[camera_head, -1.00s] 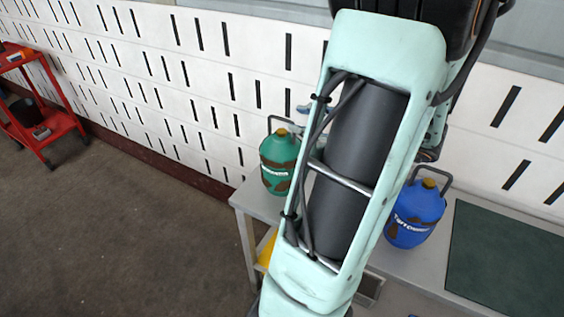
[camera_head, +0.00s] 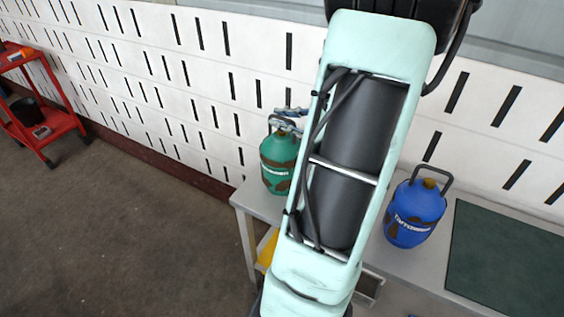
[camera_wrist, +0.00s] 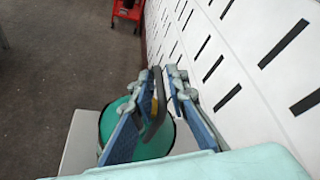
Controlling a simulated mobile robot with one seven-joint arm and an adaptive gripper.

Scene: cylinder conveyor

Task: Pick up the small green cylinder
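The small green cylinder (camera_head: 279,163) stands upright on the left end of the grey table, with a dark handle (camera_head: 271,121) on top. My gripper (camera_head: 287,119) is at its handle, reaching in from the right. In the wrist view my gripper (camera_wrist: 164,72) has its two blue-grey fingers apart, with the dark handle (camera_wrist: 157,105) between them, nearer the left finger. The green cylinder's top (camera_wrist: 152,147) shows below the fingers. I see no clear grip on the handle. My arm hides the table right of the green cylinder.
A blue cylinder (camera_head: 415,213) stands on the grey table (camera_head: 392,262), right of my arm. A dark green mat (camera_head: 510,262) lies farther right. The white slotted wall (camera_head: 215,95) is close behind the table. A red cart (camera_head: 60,124) stands far left, with open floor between.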

